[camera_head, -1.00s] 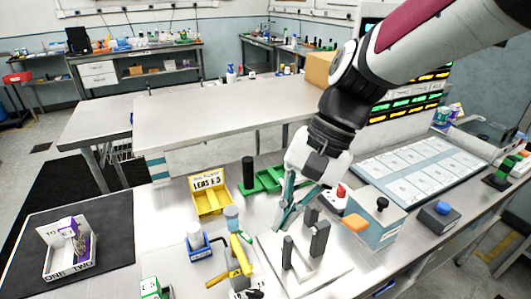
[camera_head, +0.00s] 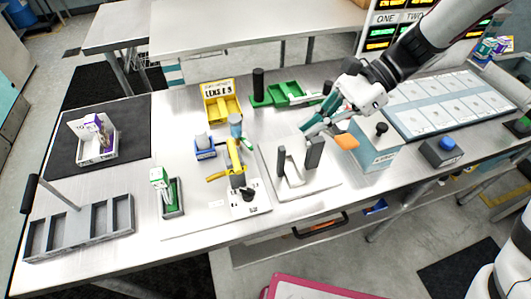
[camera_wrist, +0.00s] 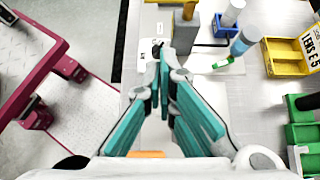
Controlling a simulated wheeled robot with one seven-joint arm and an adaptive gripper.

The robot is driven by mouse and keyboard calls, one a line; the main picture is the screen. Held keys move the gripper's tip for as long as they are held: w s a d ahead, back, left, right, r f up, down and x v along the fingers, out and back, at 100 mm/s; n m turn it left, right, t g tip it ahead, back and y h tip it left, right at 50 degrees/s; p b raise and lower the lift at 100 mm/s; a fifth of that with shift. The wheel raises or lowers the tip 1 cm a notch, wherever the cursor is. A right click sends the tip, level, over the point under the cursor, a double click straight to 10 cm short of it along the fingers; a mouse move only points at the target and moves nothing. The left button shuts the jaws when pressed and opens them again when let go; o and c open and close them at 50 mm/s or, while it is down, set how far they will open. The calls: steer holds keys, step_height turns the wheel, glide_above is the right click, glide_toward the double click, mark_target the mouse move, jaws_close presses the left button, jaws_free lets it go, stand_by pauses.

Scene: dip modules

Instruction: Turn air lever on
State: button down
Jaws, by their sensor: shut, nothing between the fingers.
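No lever with a readable "air" label shows. An orange handle (camera_head: 347,142) sticks out at the left of a grey-blue box (camera_head: 376,150) that has a black knob (camera_head: 381,128) on top. A yellow lever-like tool (camera_head: 235,160) stands over a white base (camera_head: 250,199) with a black knob. My gripper (camera_head: 306,129) is shut and empty, with teal fingers pointing left, above the bench behind two grey posts (camera_head: 297,156) and left of the orange handle. In the wrist view my gripper (camera_wrist: 163,62) has its fingertips converging over the bench; orange shows at the bottom edge (camera_wrist: 147,154).
A yellow bin (camera_head: 222,108), a green tray (camera_head: 287,94) and a blue holder (camera_head: 205,152) stand behind and left. A grey compartment tray (camera_head: 80,228) lies front left.

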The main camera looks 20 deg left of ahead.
mark_target(234, 155)
steer(key=s+a+r+p+x, duration=0.1)
steer(key=r+p+x, duration=0.1)
steer(key=x, duration=1)
steer(key=shift+a+p, duration=0.55)
steer(key=shift+p, duration=0.15)
steer(key=shift+s, duration=0.15)
